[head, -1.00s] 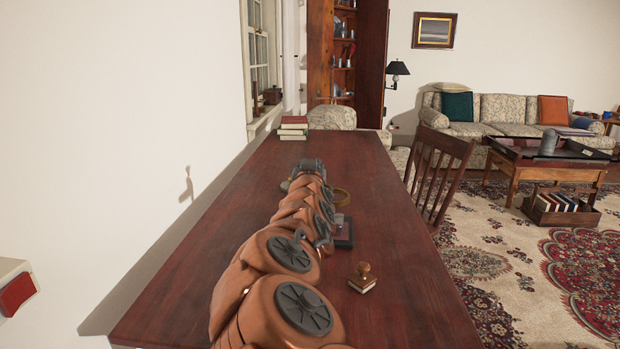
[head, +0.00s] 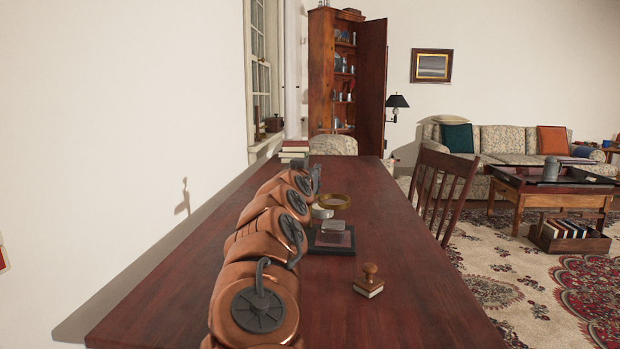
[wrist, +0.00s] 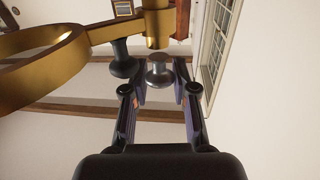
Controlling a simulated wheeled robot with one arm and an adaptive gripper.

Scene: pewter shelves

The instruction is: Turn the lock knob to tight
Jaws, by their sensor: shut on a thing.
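In the wrist view, a grey metal knob (wrist: 159,72) with a rounded cap stands between the fingertips of my gripper (wrist: 160,88), which is shut on it. I take this to be the lock knob; no tight mark is readable. A dark knob (wrist: 122,64) sits just left of it. A brass post (wrist: 156,25) and a large brass ring (wrist: 65,50) are close above and left. In the head view, the brass ring (head: 333,202) is above the far part of the desk, right of my arm. My arm hides the grip and the knob there.
The wall is close on the left; a chair (head: 440,190) stands right. The desk's near right is clear.

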